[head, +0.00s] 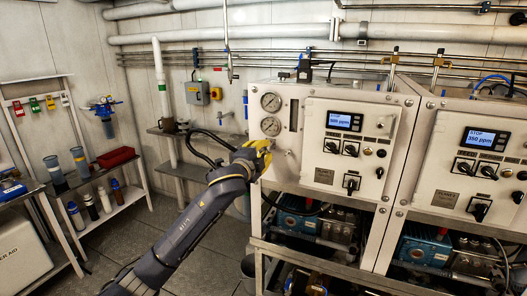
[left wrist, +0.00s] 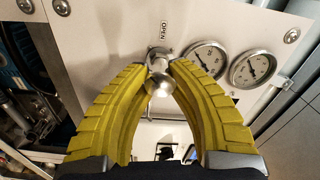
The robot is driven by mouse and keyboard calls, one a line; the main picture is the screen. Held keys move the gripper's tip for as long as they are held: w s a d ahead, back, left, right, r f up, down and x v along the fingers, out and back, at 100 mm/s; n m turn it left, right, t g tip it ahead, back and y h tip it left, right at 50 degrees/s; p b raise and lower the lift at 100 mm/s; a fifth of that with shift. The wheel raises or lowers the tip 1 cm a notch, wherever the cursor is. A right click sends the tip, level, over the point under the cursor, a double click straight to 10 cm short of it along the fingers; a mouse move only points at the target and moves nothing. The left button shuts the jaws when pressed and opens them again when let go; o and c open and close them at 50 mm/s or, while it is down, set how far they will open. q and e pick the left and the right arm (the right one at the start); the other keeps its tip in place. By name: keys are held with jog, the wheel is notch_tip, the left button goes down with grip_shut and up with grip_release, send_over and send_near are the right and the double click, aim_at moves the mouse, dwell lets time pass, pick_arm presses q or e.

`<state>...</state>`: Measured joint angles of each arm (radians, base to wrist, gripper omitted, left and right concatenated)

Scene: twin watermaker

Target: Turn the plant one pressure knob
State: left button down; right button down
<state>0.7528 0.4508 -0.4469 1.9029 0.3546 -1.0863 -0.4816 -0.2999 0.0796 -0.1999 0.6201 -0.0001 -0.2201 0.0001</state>
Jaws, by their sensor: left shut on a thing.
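The plant one panel (head: 362,150) is the white front with a lit screen, left of a similar panel. My left gripper (head: 262,150) reaches its left edge, just below two round gauges. In the left wrist view the yellow fingers of my left gripper (left wrist: 160,68) are closed around a round metal pressure knob (left wrist: 160,82). A label reading OPEN stands beside the knob. The fingers hide the knob in the head view. My right gripper is in neither view.
The gauges (head: 270,114) sit close to my left gripper and also show in the left wrist view (left wrist: 205,60). A second panel (head: 480,160) stands to the right. Shelves with bottles and a red bin (head: 115,157) are at the left. Pipes (head: 300,36) run along the wall.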

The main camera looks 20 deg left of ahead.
pick_arm(q)
jog(key=c, duration=1)
grip_release()
jog(key=shift+c, duration=0.2)
jog(key=s+a, duration=0.1)
jog(key=s, duration=1.1)
jog(key=shift+a, duration=0.2)
